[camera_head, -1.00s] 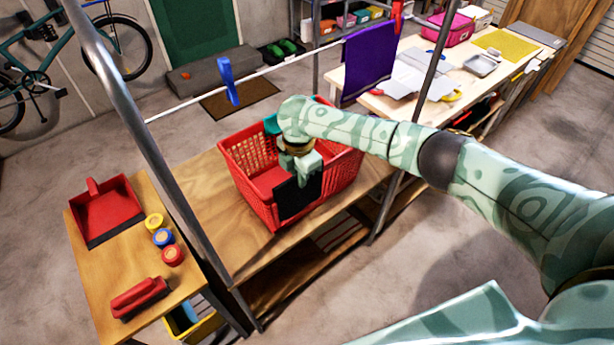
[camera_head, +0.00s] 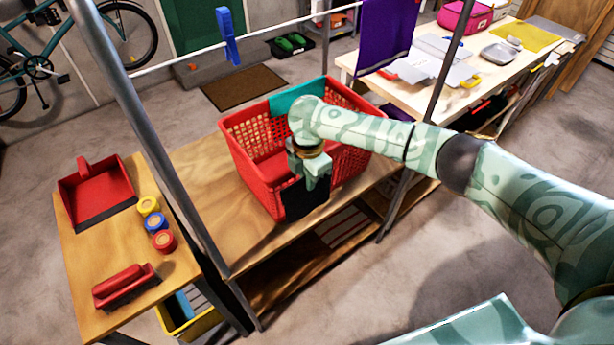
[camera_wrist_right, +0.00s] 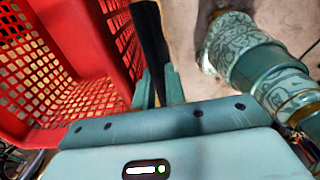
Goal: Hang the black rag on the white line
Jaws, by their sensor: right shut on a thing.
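The black rag (camera_head: 306,199) hangs from my right gripper (camera_head: 312,182) at the front right side of the red basket. My right gripper is shut on the rag, and in the right wrist view the rag (camera_wrist_right: 149,40) runs out from between the fingers (camera_wrist_right: 158,85) beside the basket wall. The white line (camera_head: 283,33) runs across the upper part of the head view between metal posts. A blue clothespin (camera_head: 228,36) sits on the line, and a purple cloth (camera_head: 387,35) hangs from it farther right. My left gripper is not in view.
The red basket (camera_head: 243,160) stands on a wooden bench (camera_head: 215,195), with a teal cloth (camera_head: 296,98) over its far rim. A metal post (camera_head: 145,135) rises at the left. A side table holds a red dustpan (camera_head: 95,195), colored tubs and a red brush (camera_head: 124,284).

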